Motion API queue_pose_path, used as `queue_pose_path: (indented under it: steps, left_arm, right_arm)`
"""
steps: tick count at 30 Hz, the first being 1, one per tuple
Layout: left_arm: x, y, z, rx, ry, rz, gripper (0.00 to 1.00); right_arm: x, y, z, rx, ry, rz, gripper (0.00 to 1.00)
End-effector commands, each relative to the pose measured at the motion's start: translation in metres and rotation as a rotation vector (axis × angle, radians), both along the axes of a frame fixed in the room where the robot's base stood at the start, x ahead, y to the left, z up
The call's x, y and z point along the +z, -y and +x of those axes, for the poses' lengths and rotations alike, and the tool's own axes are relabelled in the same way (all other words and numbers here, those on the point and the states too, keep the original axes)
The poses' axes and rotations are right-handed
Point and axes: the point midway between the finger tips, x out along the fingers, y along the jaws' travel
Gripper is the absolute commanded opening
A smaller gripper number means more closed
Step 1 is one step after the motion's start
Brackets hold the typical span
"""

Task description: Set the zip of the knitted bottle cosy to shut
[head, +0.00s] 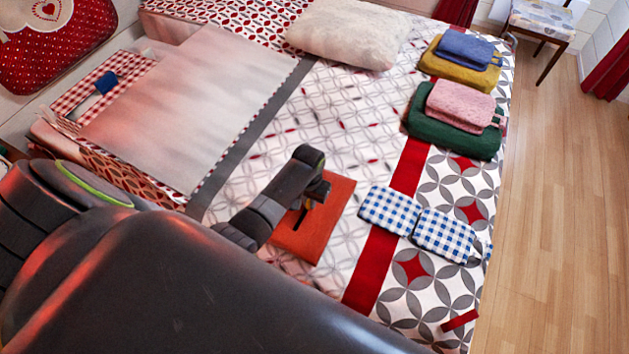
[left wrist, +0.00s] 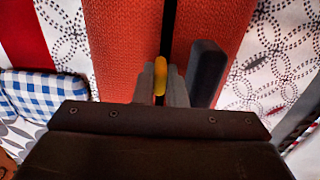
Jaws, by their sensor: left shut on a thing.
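The orange-red knitted bottle cosy (head: 326,220) lies flat on the bed, partly hidden by my left arm. In the left wrist view the cosy (left wrist: 125,45) fills the middle, with a thin black zip line (left wrist: 169,25) running along it. My left gripper (head: 303,212) is over the cosy. In the left wrist view its fingers (left wrist: 160,80) are shut on a yellow zip pull (left wrist: 160,77) at the near visible end of the black line. The zip behind the pull is hidden by the gripper. My right gripper is not in view.
A blue-checked folded cloth item (head: 415,222) lies to the right of the cosy. Folded green (head: 450,134) and mustard (head: 456,68) items with pink and blue pouches on them lie farther back. A dark upright block (left wrist: 207,72) stands beside the fingers.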

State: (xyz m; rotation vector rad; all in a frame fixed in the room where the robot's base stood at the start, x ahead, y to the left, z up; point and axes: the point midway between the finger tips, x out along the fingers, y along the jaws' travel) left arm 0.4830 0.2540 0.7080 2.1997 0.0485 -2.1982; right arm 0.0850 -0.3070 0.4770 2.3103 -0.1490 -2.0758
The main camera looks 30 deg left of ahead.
Motion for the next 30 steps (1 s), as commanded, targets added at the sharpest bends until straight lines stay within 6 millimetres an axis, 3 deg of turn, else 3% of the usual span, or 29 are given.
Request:
queue_pose_path:
  steps: [1, 6, 15, 28, 29, 30]
  left_arm:
    - [0.006, 0.001, -0.009, 0.001, -0.005, -0.001, 0.00]
    - [0.006, 0.002, -0.035, 0.001, -0.006, -0.001, 0.00]
    - [0.003, 0.004, -0.075, 0.000, -0.005, -0.001, 0.00]
    - [0.000, 0.004, -0.081, 0.000, -0.002, 0.000, 0.00]
    - [0.000, 0.004, -0.081, 0.000, -0.002, 0.000, 0.14]
    - [0.000, 0.004, -0.081, 0.000, -0.002, 0.000, 0.19]
  right_arm:
    - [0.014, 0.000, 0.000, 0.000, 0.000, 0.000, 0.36]
    - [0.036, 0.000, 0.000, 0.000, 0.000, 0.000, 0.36]
    - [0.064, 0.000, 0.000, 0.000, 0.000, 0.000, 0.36]
    - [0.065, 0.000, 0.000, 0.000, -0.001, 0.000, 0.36]
    - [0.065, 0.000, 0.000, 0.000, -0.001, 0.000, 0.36]
    - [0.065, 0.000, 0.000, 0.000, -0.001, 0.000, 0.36]
